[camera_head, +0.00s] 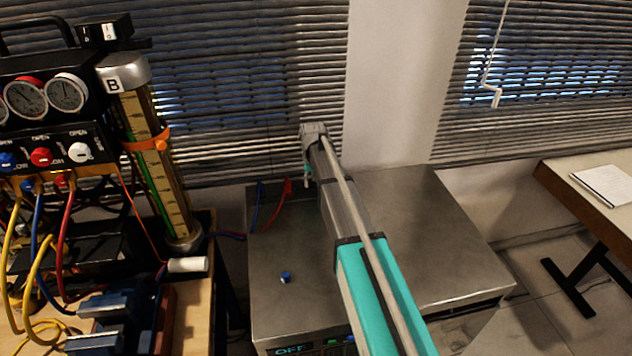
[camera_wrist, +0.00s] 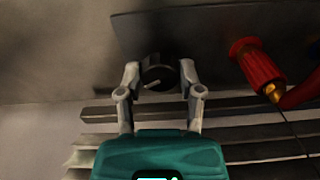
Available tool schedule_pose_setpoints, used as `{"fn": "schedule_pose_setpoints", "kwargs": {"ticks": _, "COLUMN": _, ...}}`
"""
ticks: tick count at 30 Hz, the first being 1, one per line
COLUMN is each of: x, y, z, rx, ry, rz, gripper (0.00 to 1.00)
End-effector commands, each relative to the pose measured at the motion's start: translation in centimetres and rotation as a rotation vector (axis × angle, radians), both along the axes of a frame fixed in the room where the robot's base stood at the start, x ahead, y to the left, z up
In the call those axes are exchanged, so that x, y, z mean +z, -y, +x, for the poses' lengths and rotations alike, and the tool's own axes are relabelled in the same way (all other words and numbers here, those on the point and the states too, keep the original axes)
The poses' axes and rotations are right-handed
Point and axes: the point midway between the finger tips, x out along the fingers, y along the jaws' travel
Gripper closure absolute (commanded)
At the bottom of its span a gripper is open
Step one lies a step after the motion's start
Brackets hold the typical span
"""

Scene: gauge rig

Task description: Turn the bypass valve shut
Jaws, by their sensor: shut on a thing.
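A round black knob (camera_wrist: 157,76) with a white pointer line sits between the fingers of my gripper (camera_wrist: 159,70) in the wrist view. It is the only valve-like knob there; I see no label on it. The two fingers press on its left and right sides, and the gripper is shut on it. The pointer line slants, lower on the left. In the head view my arm reaches over a steel cabinet (camera_head: 440,240), and my gripper (camera_head: 307,175) is small near its back edge. The knob is hidden there.
A red hose fitting (camera_wrist: 257,68) is right of the knob in the wrist view. In the head view, a gauge manifold (camera_head: 50,135) with hoses and a tilted cylinder (camera_head: 165,175) stand at left. A small blue cap (camera_head: 286,277) lies on the cabinet. A table (camera_head: 545,170) is at right.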

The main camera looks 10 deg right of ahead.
Motion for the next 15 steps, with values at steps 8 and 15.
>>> {"fn": "schedule_pose_setpoints", "kwargs": {"ticks": 8, "x": 0.03, "y": -0.13, "z": 0.39, "rx": -0.239, "ry": 0.007, "rz": 0.002, "gripper": 1.0}}
{"fn": "schedule_pose_setpoints", "kwargs": {"ticks": 15, "x": 0.03, "y": -0.09, "z": 0.4, "rx": -0.375, "ry": 0.007, "rz": 0.002, "gripper": 1.0}}
